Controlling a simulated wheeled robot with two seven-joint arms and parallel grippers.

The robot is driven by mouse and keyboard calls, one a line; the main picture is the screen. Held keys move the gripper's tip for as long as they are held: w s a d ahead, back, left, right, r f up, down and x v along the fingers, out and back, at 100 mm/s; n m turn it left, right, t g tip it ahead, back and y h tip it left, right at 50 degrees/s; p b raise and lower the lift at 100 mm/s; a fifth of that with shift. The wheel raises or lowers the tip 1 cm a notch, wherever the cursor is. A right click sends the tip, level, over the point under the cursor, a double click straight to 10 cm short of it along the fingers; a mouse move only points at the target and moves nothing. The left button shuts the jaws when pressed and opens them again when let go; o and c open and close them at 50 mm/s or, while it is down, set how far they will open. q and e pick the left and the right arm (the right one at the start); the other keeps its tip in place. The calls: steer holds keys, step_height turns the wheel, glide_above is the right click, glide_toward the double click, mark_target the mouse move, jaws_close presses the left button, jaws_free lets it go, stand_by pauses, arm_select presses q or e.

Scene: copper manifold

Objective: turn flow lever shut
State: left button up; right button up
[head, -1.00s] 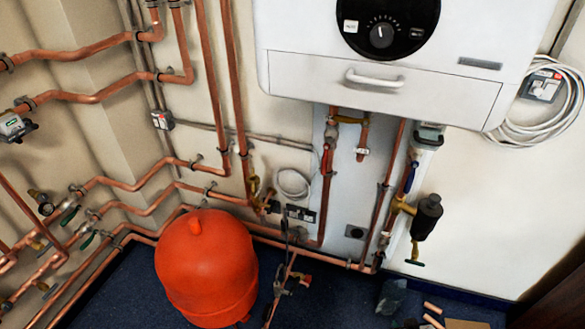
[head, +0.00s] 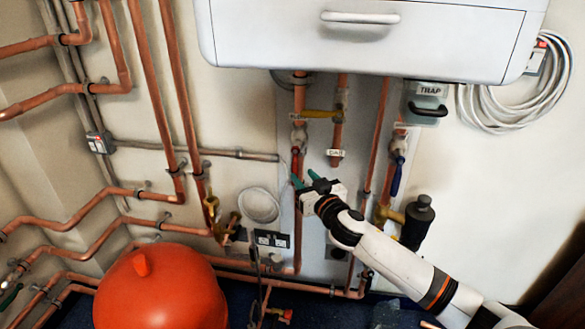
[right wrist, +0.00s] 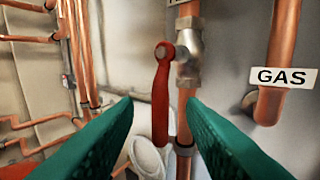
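The red flow lever (head: 296,163) hangs down beside its valve on a vertical copper pipe below the boiler. In the right wrist view the red lever (right wrist: 162,95) points straight down, left of the silver valve body (right wrist: 188,55). My right gripper (head: 305,179) has its green fingertips close to the lever's lower end. In the right wrist view my right gripper (right wrist: 160,118) is open, with the lever seen between its two green fingers and the pipe just behind. I cannot see contact. My left gripper is not in view.
A GAS label (right wrist: 282,77) marks the neighbouring pipe on the right. A blue lever (head: 397,176) and a black cylinder (head: 418,222) are further right. The white boiler (head: 365,45) overhangs above. A red tank (head: 160,290) stands lower left.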

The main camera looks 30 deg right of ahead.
mark_target(296, 169)
steer(key=w, duration=0.6)
steer(key=shift+w+d, duration=0.1)
steer(key=shift+w, duration=0.1)
steer(key=shift+c, duration=0.3)
jaws_close()
